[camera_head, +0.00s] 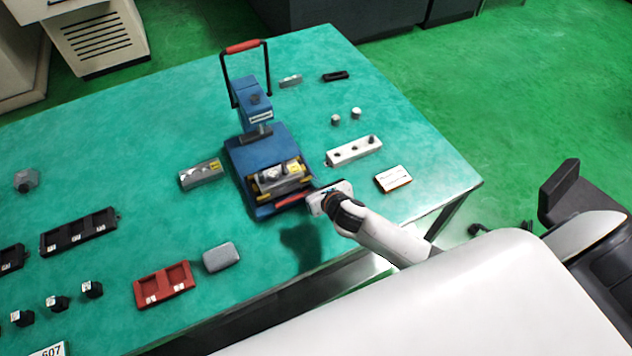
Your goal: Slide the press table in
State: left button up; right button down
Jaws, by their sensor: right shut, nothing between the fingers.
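The blue press (254,108) stands on the teal table, with its black lever frame and red grip (243,46) raised upright. Its blue base (258,154) reaches toward me. The press table (280,180), a grey block with yellow parts on top, sits at the near end of the base, out in front of the press head. A red handle bar (291,200) runs along its front edge. My right gripper (318,197) is shut and empty, close to the right end of this handle; I cannot tell whether it touches. My left gripper is not in view.
A white block with holes (354,150) and a small labelled box (393,179) lie right of the press. A grey block (201,174) lies left. A red tray (164,285), a grey case (220,257) and black trays (79,233) lie nearer left.

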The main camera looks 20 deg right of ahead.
aim_at(299, 157)
jog(key=shift+w, duration=0.2)
jog(key=w, duration=0.7)
jog(key=w+b, duration=0.1)
jog(key=w, duration=0.2)
jog(key=shift+w+a+f, duration=0.1)
jog(key=shift+w+a, duration=0.15)
jog(key=shift+w, duration=0.35)
jog(key=shift+d, duration=0.1)
